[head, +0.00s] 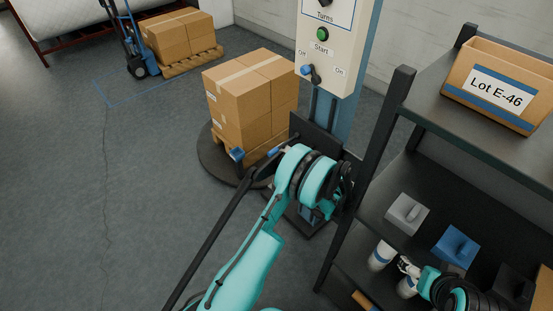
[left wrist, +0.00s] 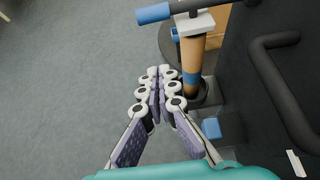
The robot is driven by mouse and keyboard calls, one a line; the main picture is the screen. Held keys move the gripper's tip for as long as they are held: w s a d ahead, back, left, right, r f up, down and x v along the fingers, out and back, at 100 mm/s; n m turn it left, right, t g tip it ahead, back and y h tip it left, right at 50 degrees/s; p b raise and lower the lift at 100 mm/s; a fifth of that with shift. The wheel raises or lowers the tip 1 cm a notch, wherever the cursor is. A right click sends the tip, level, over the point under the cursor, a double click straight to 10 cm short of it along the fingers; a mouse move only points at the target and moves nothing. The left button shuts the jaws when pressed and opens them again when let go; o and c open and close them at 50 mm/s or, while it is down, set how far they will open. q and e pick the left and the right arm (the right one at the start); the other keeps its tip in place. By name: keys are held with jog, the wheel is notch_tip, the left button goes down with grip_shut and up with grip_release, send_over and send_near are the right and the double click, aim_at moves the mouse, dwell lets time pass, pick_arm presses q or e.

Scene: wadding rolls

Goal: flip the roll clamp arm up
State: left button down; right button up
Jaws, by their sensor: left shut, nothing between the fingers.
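In the left wrist view a dark bar with a blue end grip (left wrist: 155,13) crosses the top, above a white block (left wrist: 196,24); it looks like the clamp arm. Below the block stands a tan and blue roll (left wrist: 192,62). My left gripper (left wrist: 164,72) has its fingers together and empty. In the picture its tips lie left of the roll and below the blue grip; I cannot tell the depth gap. In the head view my teal left arm hides this gripper and most of the roll.
A control post (head: 327,45) stands behind my left arm, beside stacked cartons (head: 250,95) on a dark turntable (head: 212,160). A black shelf rack (head: 385,130) at right holds a bin (head: 505,85), coloured blocks (head: 455,247) and white bottles (head: 382,255).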

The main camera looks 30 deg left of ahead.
aim_at(283, 147)
pick_arm(q)
jog(key=b+x, duration=0.4)
jog(key=x, duration=0.6)
jog(key=r, duration=0.4)
jog(key=shift+w+a+b, duration=0.1)
jog(key=shift+a+b, duration=0.25)
jog(key=shift+a, duration=0.05)
